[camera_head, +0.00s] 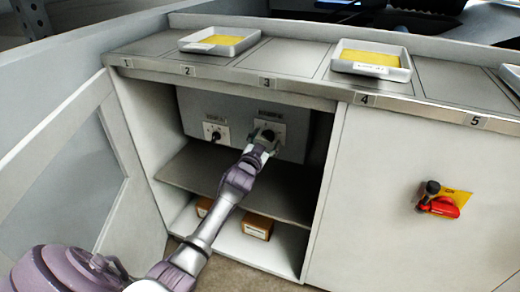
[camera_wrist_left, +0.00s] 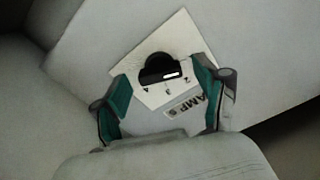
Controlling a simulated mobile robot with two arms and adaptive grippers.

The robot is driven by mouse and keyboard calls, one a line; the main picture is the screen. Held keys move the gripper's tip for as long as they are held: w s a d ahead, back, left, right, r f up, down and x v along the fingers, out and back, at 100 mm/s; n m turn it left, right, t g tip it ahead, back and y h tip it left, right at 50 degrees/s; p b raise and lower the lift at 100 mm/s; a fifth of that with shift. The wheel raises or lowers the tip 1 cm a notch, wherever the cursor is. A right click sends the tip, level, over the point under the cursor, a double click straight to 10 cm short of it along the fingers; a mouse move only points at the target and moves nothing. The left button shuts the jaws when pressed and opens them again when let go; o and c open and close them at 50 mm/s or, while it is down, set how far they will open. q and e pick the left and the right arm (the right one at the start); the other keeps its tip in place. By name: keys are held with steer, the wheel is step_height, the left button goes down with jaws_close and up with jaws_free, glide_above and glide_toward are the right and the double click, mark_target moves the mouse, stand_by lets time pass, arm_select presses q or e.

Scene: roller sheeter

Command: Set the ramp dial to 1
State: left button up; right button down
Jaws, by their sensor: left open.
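The ramp dial (camera_wrist_left: 158,66) is a black round knob on a white plate, with a white mark on its face. The digits 2, 3 and 4 show beside it, and the label (camera_wrist_left: 185,107) reads partly "AMP S". My left gripper (camera_wrist_left: 161,76) is open, its green-padded fingers apart on either side of the knob; contact cannot be told. In the head view my left gripper (camera_head: 265,137) reaches into the open cabinet and covers most of this dial's plate (camera_head: 281,130). My right gripper is out of view.
A second dial (camera_head: 215,134) sits left on the same grey panel. A shelf (camera_head: 190,172) lies under my arm, with boxes (camera_head: 257,227) below. The open door (camera_head: 125,150) stands left. Trays (camera_head: 190,48) sit on the counter. A red-handled switch (camera_head: 440,207) is on the right front.

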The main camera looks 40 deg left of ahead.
arm_select(q)
steer(key=v, duration=1.1)
steer(key=shift+s, duration=0.1)
